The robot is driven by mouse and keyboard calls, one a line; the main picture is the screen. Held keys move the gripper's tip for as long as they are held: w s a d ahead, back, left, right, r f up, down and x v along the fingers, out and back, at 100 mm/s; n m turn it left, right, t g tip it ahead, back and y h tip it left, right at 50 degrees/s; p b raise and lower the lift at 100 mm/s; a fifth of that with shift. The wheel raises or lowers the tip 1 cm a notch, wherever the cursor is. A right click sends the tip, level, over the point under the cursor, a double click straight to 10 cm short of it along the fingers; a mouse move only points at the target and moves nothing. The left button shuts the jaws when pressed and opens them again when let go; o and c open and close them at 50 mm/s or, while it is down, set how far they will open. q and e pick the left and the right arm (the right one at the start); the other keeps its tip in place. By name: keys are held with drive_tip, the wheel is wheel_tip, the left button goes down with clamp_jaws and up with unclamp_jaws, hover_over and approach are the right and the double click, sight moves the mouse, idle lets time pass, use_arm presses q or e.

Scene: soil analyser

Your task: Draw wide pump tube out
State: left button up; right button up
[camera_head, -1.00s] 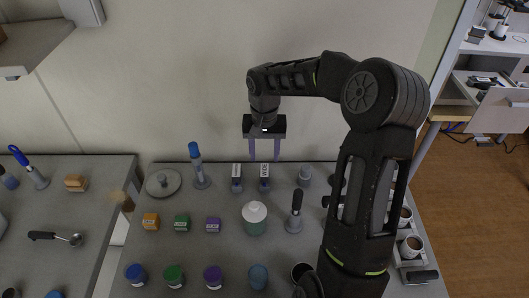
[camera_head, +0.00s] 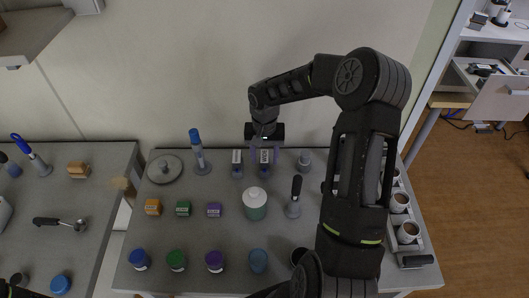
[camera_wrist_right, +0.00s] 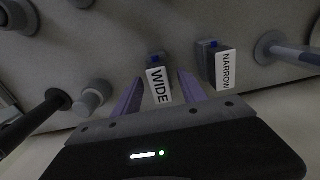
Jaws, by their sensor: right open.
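The wide pump tube, tagged WIDE (camera_wrist_right: 158,85), stands in a small grey holder with a blue top. In the head view its tag (camera_head: 264,157) is the right one of two tagged tubes at the back of the table. My right gripper (camera_head: 264,153) is open and reaches down there. In the right wrist view its purple fingers (camera_wrist_right: 161,92) are on either side of the WIDE tag, with gaps showing. The narrow pump tube, tagged NARROW (camera_wrist_right: 226,70), stands beside it, outside the fingers; it also shows in the head view (camera_head: 237,160).
A blue-capped tube on a stand (camera_head: 198,150) and a grey post (camera_head: 304,160) flank the tagged pair. A white-lidded jar (camera_head: 255,204) and a black-handled tool (camera_head: 294,196) stand in front. Small coloured boxes (camera_head: 183,208) are to the left, cups (camera_head: 408,232) to the right.

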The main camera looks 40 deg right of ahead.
sight(264, 155)
drive_tip(key=shift+c, duration=0.6)
clamp_jaws()
idle(0.7)
idle(0.5)
drive_tip(key=shift+r+p, duration=0.3)
drive_tip(key=shift+r, duration=0.4)
idle(0.6)
drive_tip(key=shift+r+p, duration=1.6)
drive_tip(key=shift+r, duration=1.1)
